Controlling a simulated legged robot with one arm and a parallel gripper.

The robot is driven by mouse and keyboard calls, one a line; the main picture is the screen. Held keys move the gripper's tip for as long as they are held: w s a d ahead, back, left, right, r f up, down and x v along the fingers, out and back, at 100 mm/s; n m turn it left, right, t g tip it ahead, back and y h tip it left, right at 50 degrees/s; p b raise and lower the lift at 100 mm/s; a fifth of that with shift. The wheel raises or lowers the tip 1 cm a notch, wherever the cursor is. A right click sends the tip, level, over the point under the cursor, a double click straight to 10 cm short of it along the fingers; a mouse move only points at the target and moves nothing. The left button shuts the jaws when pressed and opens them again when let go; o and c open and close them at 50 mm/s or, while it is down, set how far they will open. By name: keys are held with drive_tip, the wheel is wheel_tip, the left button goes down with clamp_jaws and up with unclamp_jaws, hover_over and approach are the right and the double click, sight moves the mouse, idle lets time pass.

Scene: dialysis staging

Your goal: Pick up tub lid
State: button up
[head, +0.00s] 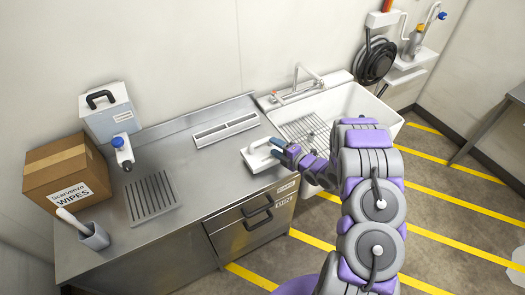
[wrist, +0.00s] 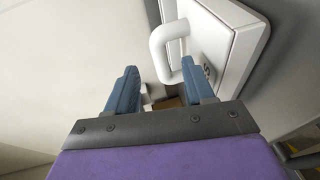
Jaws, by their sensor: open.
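The tub lid (head: 256,162) appears to be the flat white piece with a raised loop handle on the steel counter, beside the sink. In the wrist view the white lid (wrist: 232,40) fills the upper right, with dark lettering on it partly hidden by a finger. Its white handle (wrist: 158,45) curves out ahead of my fingers, with its lower end beside the right finger. My gripper (head: 277,149) is at the lid's right side in the head view. Its blue fingers (wrist: 160,88) are open, with nothing held between them.
A white sink (head: 345,104) with a wire rack adjoins the counter's right. A ribbed drain plate (head: 152,197), a blue-capped bottle (head: 123,153), a wipes carton (head: 66,172), a white box with a black handle (head: 108,112) and a grey cup (head: 94,237) stand left. The counter's middle is clear.

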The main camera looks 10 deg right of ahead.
sight(267, 150)
drive_tip(key=shift+b+x, duration=0.3)
drive_tip(key=shift+x, duration=2.4)
drive_tip(key=shift+d, duration=0.1)
clamp_jaws()
